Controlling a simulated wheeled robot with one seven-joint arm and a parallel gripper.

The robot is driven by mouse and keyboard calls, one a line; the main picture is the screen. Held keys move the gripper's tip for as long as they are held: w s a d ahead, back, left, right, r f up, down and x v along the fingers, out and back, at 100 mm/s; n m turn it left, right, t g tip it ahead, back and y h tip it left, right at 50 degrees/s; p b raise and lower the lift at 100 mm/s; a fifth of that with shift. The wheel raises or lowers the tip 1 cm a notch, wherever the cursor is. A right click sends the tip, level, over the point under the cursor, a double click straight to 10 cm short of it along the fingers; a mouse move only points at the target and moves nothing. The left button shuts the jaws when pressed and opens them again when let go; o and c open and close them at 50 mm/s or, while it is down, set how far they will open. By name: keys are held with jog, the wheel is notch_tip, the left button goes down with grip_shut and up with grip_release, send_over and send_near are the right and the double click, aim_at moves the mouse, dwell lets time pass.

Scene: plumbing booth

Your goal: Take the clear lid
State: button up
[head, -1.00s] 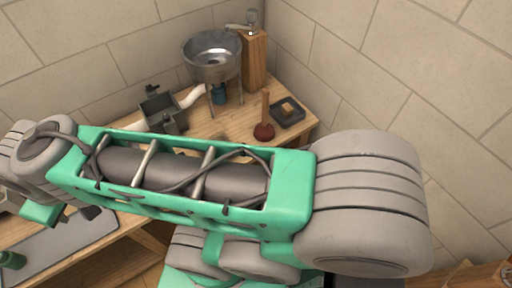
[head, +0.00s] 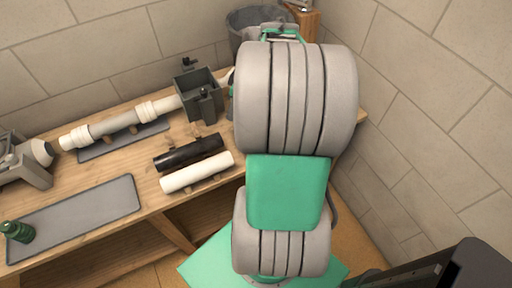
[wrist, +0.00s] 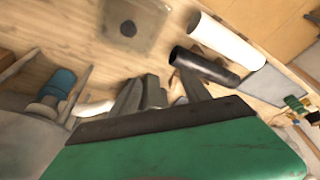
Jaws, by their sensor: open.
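The clear lid (wrist: 135,22) shows in the wrist view as a see-through square with a dark round spot in its middle, over the wooden bench near the top edge. In the head view I cannot make it out; my arm covers that part of the bench. My gripper (wrist: 160,88) is open in the wrist view, with nothing seen held between its fingers. The lid lies beyond the fingertips, apart from them. In the head view my gripper's fingers are hidden behind my arm.
A grey open box (head: 200,95) joins white piping (head: 120,122). A black pipe (head: 188,153) and a white pipe (head: 197,172) lie in front. A metal basin (head: 245,22) stands behind my arm.

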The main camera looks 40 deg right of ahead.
jog(key=shift+n+t+y, duration=0.3)
jog(key=shift+n+y, duration=0.1)
jog(key=shift+n, duration=0.2)
jog(key=s+d+f, duration=0.1)
jog(key=d+f, duration=0.1)
jog(key=f, duration=0.1)
jog(key=s+d+f+b, duration=0.1)
jog(key=d+f, duration=0.2)
jog(key=s+d+f, duration=0.1)
jog(key=d+f, duration=0.1)
jog(key=f, duration=0.1)
jog(key=shift+s+d+b, duration=0.3)
jog(key=shift+d+b, duration=0.05)
jog(key=p+x, duration=0.1)
jog(key=x, duration=0.6)
jog(key=shift+a, duration=0.2)
jog(key=shift+c, duration=0.3)
grip_shut()
